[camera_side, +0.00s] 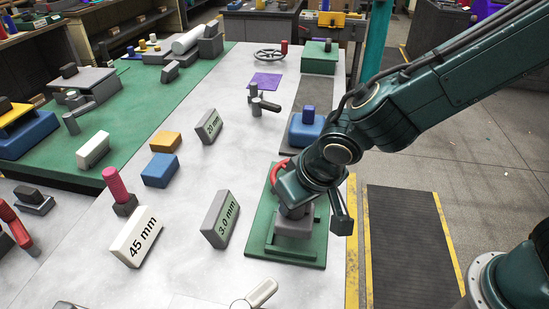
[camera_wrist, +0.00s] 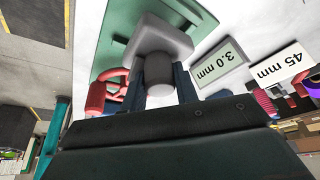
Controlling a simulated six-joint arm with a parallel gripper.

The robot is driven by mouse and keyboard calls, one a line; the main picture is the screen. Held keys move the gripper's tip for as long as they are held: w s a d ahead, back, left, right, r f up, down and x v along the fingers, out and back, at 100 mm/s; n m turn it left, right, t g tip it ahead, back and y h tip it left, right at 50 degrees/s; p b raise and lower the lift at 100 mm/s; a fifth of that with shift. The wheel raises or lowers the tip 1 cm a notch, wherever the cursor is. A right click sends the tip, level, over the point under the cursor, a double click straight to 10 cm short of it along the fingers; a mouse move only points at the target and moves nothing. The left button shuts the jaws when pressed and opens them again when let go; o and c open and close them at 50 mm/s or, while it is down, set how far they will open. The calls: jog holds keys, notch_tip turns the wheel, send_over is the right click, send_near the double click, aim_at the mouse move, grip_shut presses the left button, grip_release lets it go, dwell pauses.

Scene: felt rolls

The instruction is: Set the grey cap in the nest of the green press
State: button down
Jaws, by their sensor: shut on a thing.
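The green press (camera_side: 262,247) stands at the right front of the bench, with a flat green base and a raised green frame. In the wrist view its green plate (camera_wrist: 118,30) lies beyond the cap. The grey cap (camera_side: 293,228) is a rounded block with a cylindrical knob; it also shows in the wrist view (camera_wrist: 158,38). My gripper (camera_wrist: 160,85) is shut on the knob, one finger on each side. The cap is over the press frame, low down. It hides the nest, and I cannot tell whether it is touching or seated.
A red curved handle (camera_side: 275,172) stands close beside my gripper. A grey block marked 3.0 mm (camera_side: 221,219) and a white block marked 45 mm (camera_side: 136,238) stand left of the press. Blue and yellow blocks lie farther back. Bare bench lies between the blocks.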

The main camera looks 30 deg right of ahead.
aim_at(295, 215)
jog(key=shift+f, duration=1.5)
jog(key=shift+f, duration=0.45)
jog(key=c, duration=1)
grip_release()
jog(key=v, duration=1.3)
jog(key=shift+s+r, duration=0.2)
jog(key=shift+r, duration=0.1)
